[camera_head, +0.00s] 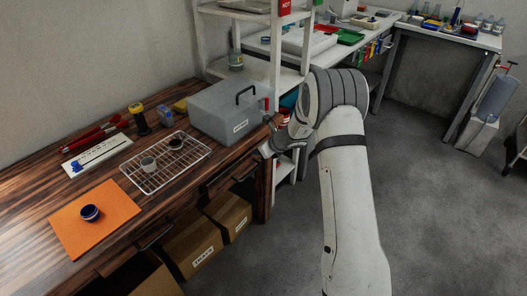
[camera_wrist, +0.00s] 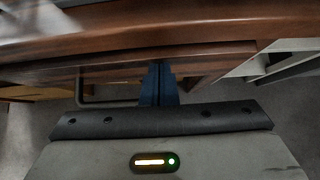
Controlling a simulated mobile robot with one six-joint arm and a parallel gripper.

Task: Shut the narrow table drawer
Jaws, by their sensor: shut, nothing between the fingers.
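The wooden table (camera_head: 120,190) has drawer fronts under its front edge. The narrow drawer (camera_head: 230,178) appears to be the one near the table's right end; how far it stands out is hard to tell. My gripper (camera_head: 264,151) is at the table's front right corner, partly hidden by my wrist. In the wrist view my gripper (camera_wrist: 158,72) is shut and empty, its dark blue fingertips close to a brown drawer front (camera_wrist: 205,62) below the table edge. Whether they touch cannot be told. A bar handle (camera_wrist: 100,104) shows left of the fingers.
A grey box (camera_head: 225,112), a wire rack (camera_head: 165,165) and an orange mat (camera_head: 95,222) lie on the table. Cardboard boxes (camera_head: 193,245) stand beneath it. White shelving (camera_head: 270,75) stands behind my wrist.

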